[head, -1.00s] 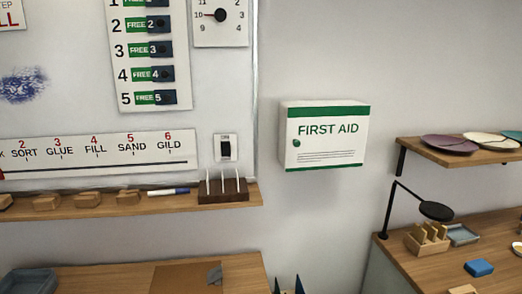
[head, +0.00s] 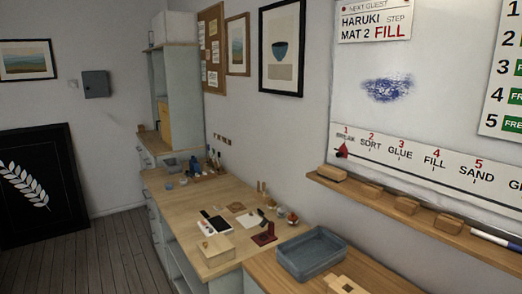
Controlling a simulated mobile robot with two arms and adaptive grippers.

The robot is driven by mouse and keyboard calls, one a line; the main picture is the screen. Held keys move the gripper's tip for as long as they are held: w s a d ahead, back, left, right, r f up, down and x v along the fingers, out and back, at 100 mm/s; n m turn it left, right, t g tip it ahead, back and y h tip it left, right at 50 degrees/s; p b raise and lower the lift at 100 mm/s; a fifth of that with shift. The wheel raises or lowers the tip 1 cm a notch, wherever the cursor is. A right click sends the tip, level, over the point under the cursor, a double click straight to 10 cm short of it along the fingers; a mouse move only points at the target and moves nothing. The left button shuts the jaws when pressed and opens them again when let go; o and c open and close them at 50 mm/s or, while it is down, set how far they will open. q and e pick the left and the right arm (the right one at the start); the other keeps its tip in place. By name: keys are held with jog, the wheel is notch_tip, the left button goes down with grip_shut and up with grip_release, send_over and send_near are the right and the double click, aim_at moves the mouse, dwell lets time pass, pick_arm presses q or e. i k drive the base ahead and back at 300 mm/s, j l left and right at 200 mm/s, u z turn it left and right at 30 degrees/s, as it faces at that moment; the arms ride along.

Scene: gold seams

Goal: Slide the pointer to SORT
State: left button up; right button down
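A white step strip (head: 432,164) on the wall board carries numbered labels, with SORT (head: 371,145) second after the first label at its left end. A small red pointer (head: 342,151) sits on the dark track line under label 1, to the left of SORT. The first label is partly blurred and reads like BREAK. Neither of my grippers shows in the head view.
A wooden ledge (head: 390,211) with several wooden blocks and a marker (head: 495,240) runs below the strip. A blue-grey tray (head: 312,254) stands on the bench underneath. A longer bench (head: 160,186) with small tools and boxes runs left. Floor (head: 117,250) is open at left.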

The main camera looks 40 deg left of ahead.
aim_at(343, 152)
jog(key=u, duration=0.85)
